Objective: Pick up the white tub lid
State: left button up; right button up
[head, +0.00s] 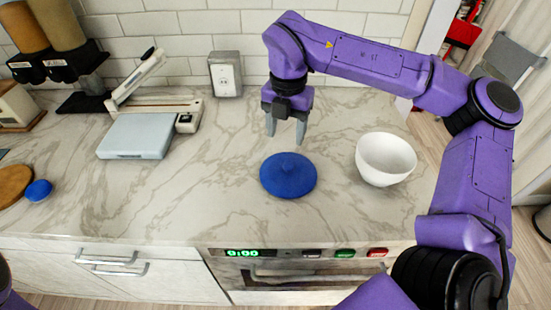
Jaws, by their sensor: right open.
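No white tub lid can be made out on the counter. My left gripper is out of the picture.
A kitchen scale (137,137) stands at the left, with a small blue cap (39,190) and a wooden board (12,184) further left. A wall socket box (225,74) is at the back. The counter (215,190) left of the blue lid is clear. An oven is below the front edge.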

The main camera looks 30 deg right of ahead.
jog(key=p, duration=0.1)
send_over(289, 165)
jog(key=s, duration=0.1)
notch_tip(289, 165, down, 4)
jog(key=shift+f, duration=0.2)
jog(key=f, duration=0.1)
jog(key=w+f, duration=0.1)
jog(key=f, duration=0.1)
jog(key=f+p, duration=0.1)
jog(key=shift+w+f, duration=0.25)
jog(key=shift+w, duration=0.05)
jog(key=shift+s, duration=0.3)
jog(key=shift+s+r, duration=0.1)
jog(key=shift+c, duration=1.2)
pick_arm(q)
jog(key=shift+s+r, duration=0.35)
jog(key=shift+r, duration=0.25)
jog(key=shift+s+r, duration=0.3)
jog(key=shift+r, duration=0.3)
pick_arm(e)
grip_shut()
